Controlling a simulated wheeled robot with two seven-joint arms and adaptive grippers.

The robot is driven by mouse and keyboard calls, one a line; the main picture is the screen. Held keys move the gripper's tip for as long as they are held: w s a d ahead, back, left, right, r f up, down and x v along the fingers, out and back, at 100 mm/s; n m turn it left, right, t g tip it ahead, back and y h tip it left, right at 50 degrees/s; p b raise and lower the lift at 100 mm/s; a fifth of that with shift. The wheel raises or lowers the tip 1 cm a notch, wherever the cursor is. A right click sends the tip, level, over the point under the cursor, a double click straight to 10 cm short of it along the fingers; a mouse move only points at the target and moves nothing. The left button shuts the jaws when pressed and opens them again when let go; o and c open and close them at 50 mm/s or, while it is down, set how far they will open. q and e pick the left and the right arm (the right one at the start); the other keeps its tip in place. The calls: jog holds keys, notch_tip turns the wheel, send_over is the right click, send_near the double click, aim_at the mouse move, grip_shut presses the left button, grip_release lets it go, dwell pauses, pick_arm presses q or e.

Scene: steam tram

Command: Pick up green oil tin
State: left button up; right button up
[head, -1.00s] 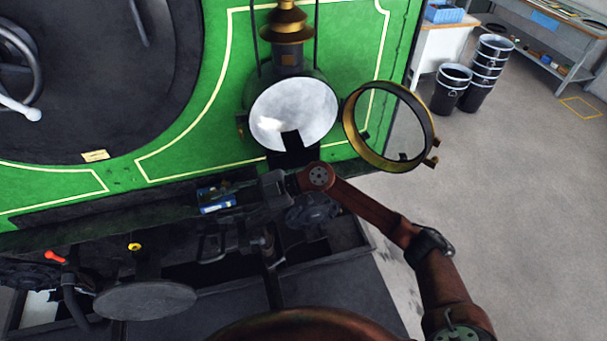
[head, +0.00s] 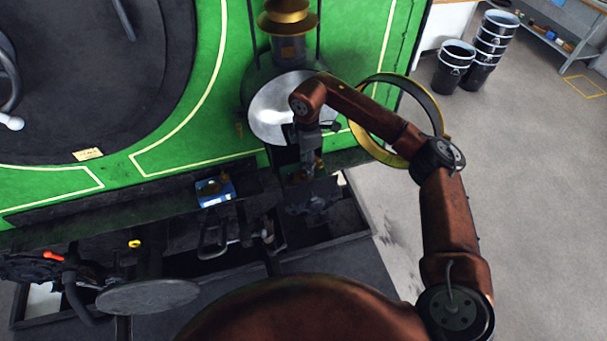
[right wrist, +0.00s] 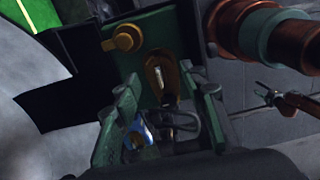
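The green oil tin (right wrist: 150,58) shows in the right wrist view as a dark green body with a round brass cap and an oval brass fitting. My right gripper (right wrist: 165,110) is open, its two fingers apart at the tin's near side; I cannot tell whether they touch it. In the head view my right gripper (head: 308,170) points down in front of the lamp, over the ledge, and mostly hides the tin. My left gripper is not in view.
A blue tin (head: 214,191) stands on the ledge to the left. The lamp (head: 268,115) is just behind my right gripper, and its open brass ring (head: 436,112) is to the right. A round buffer (head: 148,297) juts out below left.

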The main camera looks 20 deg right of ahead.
aim_at(295, 169)
notch_tip(295, 169, down, 3)
jog(key=shift+w+a+f+p, duration=0.1)
jog(key=shift+p, duration=0.55)
jog(key=shift+f, duration=0.2)
jog(key=c, duration=1.1)
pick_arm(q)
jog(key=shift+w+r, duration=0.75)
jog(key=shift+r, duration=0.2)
pick_arm(e)
grip_shut()
jog(key=shift+r, duration=0.1)
